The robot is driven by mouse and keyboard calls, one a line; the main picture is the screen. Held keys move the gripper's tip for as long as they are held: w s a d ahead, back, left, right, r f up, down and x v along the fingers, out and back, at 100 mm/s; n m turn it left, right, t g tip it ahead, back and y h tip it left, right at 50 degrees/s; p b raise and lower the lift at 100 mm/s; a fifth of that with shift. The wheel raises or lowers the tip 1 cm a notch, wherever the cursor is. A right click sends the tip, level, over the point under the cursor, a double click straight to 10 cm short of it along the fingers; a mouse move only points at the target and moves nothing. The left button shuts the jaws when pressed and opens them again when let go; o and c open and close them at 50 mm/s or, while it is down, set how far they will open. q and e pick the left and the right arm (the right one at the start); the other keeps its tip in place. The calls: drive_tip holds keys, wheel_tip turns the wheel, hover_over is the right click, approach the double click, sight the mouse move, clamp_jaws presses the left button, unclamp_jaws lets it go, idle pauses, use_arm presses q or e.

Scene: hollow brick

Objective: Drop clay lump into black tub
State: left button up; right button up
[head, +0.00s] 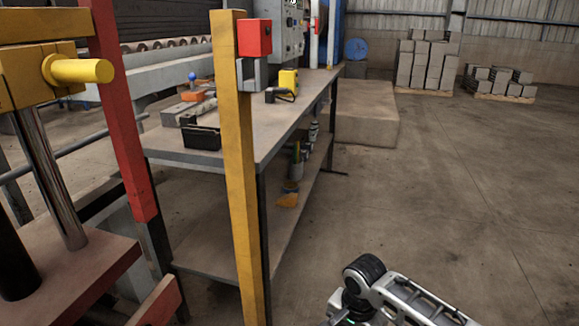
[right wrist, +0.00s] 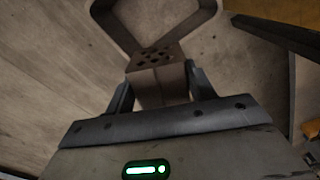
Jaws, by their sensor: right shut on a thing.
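In the right wrist view, my right gripper (right wrist: 160,88) is shut on a brown block (right wrist: 156,62) with several small holes in its top face. A flat brown loop (right wrist: 195,15) rises from the block and runs out of the top of the picture. I cannot tell whether this held piece is the clay lump. A small black open-looking box (head: 202,135), possibly the black tub, sits at the near left end of the workbench (head: 262,130) in the head view. My left gripper is not in view.
A yellow post (head: 240,180) stands before the workbench. A yellow device (head: 288,82), an orange item (head: 193,96) and a grey bar (head: 187,110) lie on the bench. An orange-brown item (head: 287,200) is on the lower shelf.

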use_arm(q)
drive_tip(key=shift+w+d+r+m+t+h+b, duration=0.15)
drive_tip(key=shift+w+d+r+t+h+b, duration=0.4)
drive_tip(key=shift+b, duration=1.55)
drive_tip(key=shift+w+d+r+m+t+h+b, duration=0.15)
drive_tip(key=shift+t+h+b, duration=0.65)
drive_tip(key=shift+b, duration=1.3)
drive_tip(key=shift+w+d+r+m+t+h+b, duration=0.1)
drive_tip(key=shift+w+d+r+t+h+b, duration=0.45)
drive_tip(key=shift+b, duration=1.55)
use_arm(e)
drive_tip(key=s+f+m, duration=0.1)
drive_tip(key=s+f, duration=0.1)
drive_tip(key=f, duration=0.9)
drive_tip(key=s+a+f+m, duration=0.1)
drive_tip(key=s+f, duration=0.2)
drive_tip(key=f, duration=0.9)
drive_tip(key=shift+f+m, duration=0.3)
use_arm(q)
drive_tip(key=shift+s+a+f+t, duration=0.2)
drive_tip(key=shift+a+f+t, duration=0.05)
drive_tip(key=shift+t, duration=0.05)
use_arm(e)
drive_tip(key=o, duration=1.2)
drive_tip(key=shift+s, duration=0.1)
drive_tip(key=shift+c, duration=0.2)
